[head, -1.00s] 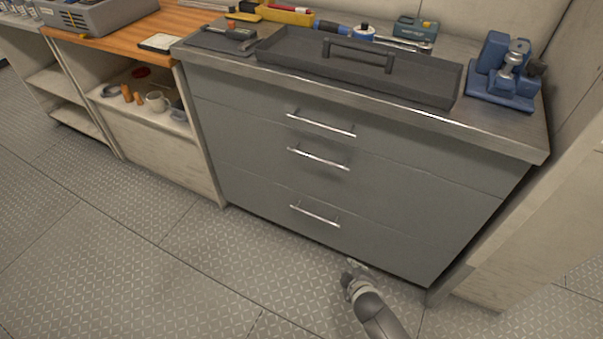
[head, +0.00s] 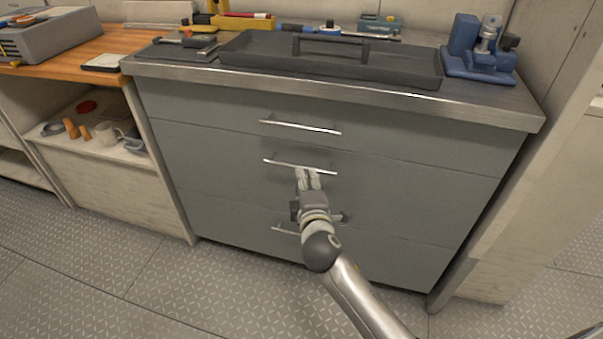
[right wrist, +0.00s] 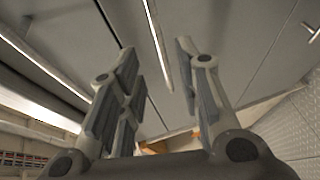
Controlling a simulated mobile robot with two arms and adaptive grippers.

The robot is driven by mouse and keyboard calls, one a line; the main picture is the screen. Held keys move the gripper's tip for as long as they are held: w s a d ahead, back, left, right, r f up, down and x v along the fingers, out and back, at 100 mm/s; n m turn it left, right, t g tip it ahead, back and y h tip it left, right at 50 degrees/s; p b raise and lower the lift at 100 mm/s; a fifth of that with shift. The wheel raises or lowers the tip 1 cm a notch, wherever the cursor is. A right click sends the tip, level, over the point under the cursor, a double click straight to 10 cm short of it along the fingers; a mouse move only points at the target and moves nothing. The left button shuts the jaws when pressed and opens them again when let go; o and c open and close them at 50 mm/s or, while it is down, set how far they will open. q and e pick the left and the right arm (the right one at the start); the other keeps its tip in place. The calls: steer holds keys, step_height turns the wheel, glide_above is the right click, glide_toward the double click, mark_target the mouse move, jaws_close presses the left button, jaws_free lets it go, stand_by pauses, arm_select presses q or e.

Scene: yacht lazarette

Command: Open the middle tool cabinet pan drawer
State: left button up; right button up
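The grey tool cabinet (head: 400,180) has three drawers with silver bar handles, all flush and closed. The middle drawer's handle (head: 285,163) runs across the drawer just beyond my right gripper's fingertips. My right gripper (head: 308,176) points at this handle near its right half. In the right wrist view, my right gripper's fingers (right wrist: 155,75) are spread, with a silver bar (right wrist: 157,42) visible in the gap between them. I cannot tell whether the fingers touch the bar. My left gripper is not in view.
The top handle (head: 300,127) is just above. The bottom handle (head: 284,230) is partly hidden by my gripper. A dark tray (head: 400,75) and a blue vise (head: 478,62) sit on the cabinet top. The floor (head: 220,290) in front is clear.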

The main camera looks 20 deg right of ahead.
mark_target(317, 149)
steer(key=b+x, duration=0.1)
steer(key=x, duration=0.5)
steer(key=shift+w+f, duration=0.1)
jaws_close()
